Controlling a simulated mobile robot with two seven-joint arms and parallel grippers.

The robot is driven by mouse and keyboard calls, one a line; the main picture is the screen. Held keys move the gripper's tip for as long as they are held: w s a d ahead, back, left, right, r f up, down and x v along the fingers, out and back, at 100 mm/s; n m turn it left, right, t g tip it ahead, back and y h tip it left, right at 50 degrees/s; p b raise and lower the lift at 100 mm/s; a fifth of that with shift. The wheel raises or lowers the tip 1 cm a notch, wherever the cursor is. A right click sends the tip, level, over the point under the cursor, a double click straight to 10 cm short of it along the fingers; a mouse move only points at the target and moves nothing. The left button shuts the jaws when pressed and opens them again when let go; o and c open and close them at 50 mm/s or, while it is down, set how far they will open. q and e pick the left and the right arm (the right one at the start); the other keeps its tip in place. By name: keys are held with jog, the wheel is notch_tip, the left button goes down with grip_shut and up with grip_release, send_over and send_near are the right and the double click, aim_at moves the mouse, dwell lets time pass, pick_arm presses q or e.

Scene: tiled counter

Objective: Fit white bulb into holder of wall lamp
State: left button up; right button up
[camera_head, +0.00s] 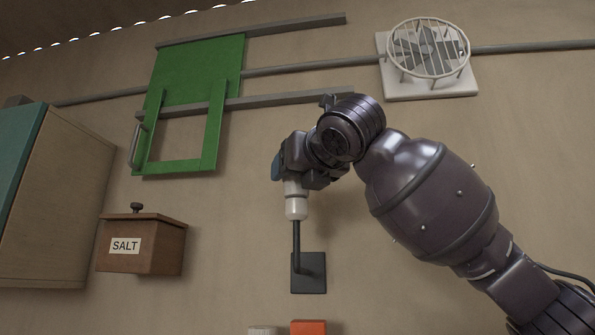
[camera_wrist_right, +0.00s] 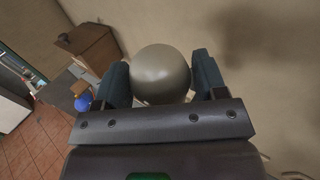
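The wall lamp has a dark square plate (camera_head: 308,285) on the wall and a dark bent stem. Its white holder (camera_head: 296,208) sits upright on top of the stem. My right gripper (camera_head: 288,170) is right above the holder. In the right wrist view the pale round bulb (camera_wrist_right: 160,70) sits between the two dark blue fingers, which appear to touch its sides. In the head view a white part (camera_head: 294,187) shows between gripper and holder, in line with it; most of the bulb is hidden by the gripper. Whether it is fully seated cannot be told. My left gripper is not in view.
A wooden salt box (camera_head: 150,248) hangs at the left, beside a teal-fronted cabinet (camera_head: 55,195). An orange object (camera_head: 308,327) stands below the lamp. The wall around the lamp is clear.

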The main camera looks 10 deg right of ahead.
jog(key=o, duration=0.4)
jog(key=shift+s, duration=0.25)
jog(key=b+v, duration=0.2)
jog(key=v, duration=0.8)
jog(key=shift+s, duration=0.15)
